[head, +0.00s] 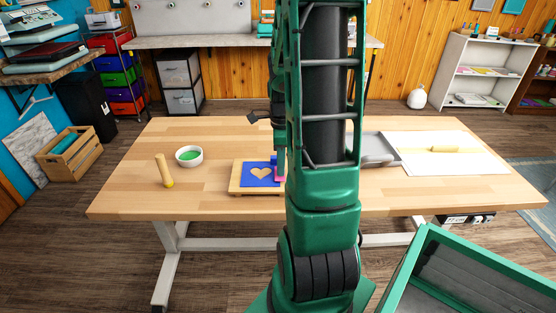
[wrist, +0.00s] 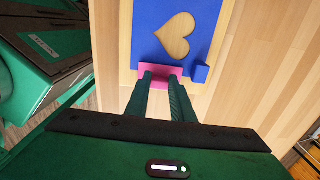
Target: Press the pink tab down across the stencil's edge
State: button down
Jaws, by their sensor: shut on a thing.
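The blue stencil (head: 252,181) with a heart-shaped cutout lies on a pale wooden board (head: 236,190) on the table. It also shows in the wrist view (wrist: 150,22). My gripper (wrist: 160,78) is shut on the pink tab (wrist: 160,70), at the stencil edge nearest to me in the wrist view. The tab (head: 280,172) shows at the stencil's right edge in the head view. Its underside is hidden, so I cannot tell whether it touches the stencil. A small raised blue block (wrist: 200,73) stands at the same edge, just right of the fingers in the wrist view.
A white bowl of green stuff (head: 189,156) and an upright wooden stick-like tool (head: 164,171) stand left of the board. A grey tray (head: 378,150) and a white sheet (head: 440,163) with a yellowish roll (head: 444,149) lie to the right. The table's front left is clear.

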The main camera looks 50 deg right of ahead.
jog(key=shift+f, duration=0.3)
dwell(0.5)
jog(key=c, duration=1)
grip_release()
jog(key=shift+r, duration=0.1)
jog(key=shift+r, duration=3.4)
jog(key=s+a+r+n, duration=0.2)
jog(key=s+a+n, duration=0.2)
jog(key=n, duration=0.3)
jog(key=s+a+r+n, duration=0.2)
jog(key=s+a+n, duration=0.3)
jog(key=a+n, duration=0.2)
jog(key=s+a+r+n, duration=0.1)
jog(key=s+a+n, duration=0.3)
jog(key=n, duration=0.3)
jog(key=shift+s+a+r+n, duration=0.3)
jog(key=shift+s+a+r, duration=0.1)
jog(key=shift+a, duration=0.25)
